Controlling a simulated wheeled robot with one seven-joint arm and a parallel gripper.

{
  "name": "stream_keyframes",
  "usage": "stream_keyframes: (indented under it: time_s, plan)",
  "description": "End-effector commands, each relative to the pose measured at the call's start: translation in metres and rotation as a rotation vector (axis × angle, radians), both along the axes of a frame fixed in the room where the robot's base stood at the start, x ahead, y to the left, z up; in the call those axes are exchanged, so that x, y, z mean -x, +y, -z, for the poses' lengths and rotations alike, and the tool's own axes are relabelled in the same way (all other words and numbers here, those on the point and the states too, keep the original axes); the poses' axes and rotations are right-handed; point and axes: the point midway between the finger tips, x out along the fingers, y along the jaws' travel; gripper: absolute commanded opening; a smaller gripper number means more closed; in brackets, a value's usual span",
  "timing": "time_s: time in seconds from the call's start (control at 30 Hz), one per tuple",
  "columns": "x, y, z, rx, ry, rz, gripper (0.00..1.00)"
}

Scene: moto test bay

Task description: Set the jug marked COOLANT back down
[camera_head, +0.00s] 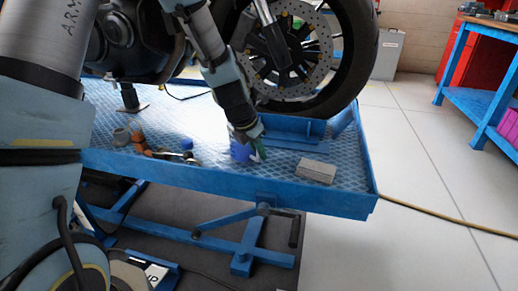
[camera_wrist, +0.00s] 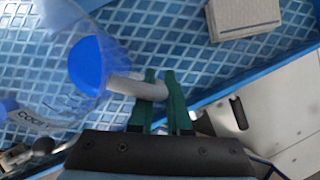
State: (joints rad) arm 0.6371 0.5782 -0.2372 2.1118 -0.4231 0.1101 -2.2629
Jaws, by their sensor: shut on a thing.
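The jug marked COOLANT shows in the wrist view as a clear body with a blue cap (camera_wrist: 88,65) and a pale grey handle bar (camera_wrist: 137,86). Part of its lettering is readable at the lower left. My gripper (camera_wrist: 158,78) has its green fingers shut on that handle, with the jug to their left. In the head view the jug (camera_head: 240,150) is a small blue shape beside my gripper (camera_head: 259,151), partly hidden by it, over the blue lift platform (camera_head: 210,174). I cannot tell whether its base touches the platform.
A grey block (camera_head: 316,171) lies to the right on the platform; it also shows in the wrist view (camera_wrist: 243,16). The motorcycle wheel (camera_head: 340,75) stands behind. The platform's raised edge (camera_head: 330,205) is in front.

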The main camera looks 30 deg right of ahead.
Motion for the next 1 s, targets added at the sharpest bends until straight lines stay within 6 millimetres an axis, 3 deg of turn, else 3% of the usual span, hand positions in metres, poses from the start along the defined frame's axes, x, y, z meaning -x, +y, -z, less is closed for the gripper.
stream_keyframes:
  time_s: [1.0]
  plan:
    - [-0.0004, -0.0002, 0.0093, 0.001, -0.001, 0.000, 0.00]
